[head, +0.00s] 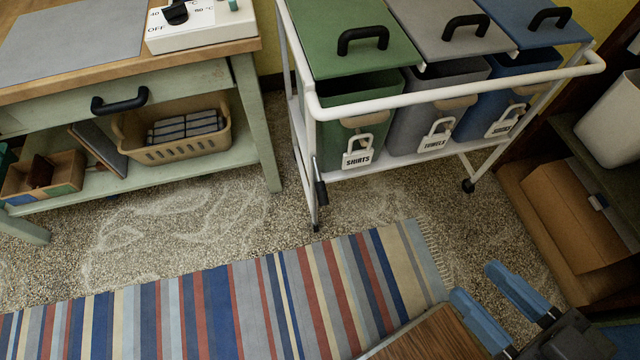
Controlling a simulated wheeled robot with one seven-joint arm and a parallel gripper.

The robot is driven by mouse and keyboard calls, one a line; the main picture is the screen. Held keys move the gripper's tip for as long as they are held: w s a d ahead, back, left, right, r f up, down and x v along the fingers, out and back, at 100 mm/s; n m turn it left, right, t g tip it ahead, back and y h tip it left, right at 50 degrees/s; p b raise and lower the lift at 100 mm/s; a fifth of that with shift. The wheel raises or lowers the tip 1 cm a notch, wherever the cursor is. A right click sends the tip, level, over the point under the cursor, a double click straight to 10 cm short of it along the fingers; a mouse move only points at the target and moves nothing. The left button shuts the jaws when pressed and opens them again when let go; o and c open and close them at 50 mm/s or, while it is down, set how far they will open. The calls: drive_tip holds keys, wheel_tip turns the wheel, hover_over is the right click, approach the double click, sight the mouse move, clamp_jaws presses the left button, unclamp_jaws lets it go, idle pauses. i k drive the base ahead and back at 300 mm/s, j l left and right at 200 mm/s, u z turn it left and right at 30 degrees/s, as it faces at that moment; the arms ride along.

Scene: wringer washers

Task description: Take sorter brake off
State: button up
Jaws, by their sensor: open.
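The laundry sorter (480,92) is a white tube-frame cart with three lidded bins: green (355,112), grey (432,100) and blue (490,95). A dark lever with a grey top (320,186), which looks like the brake, points down beside the sorter's front left leg. Whether it is engaged I cannot tell. A black caster (468,186) shows under the right leg. My gripper (474,280) is at the lower right, with two blue fingers spread apart and nothing between them. In the picture it is below and right of the lever, well apart from it.
A striped rug (200,306) lies on the speckled floor before the sorter. A pale green workbench (262,125) with a tan basket (180,148) stands left. A dark shelf (515,165) with a cardboard box (575,205) stands right. Floor is clear between rug and sorter.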

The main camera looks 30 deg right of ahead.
sight(322, 196)
drive_tip(key=u, duration=1.6)
drive_tip(key=i, duration=3.75)
drive_tip(key=z, duration=4.5)
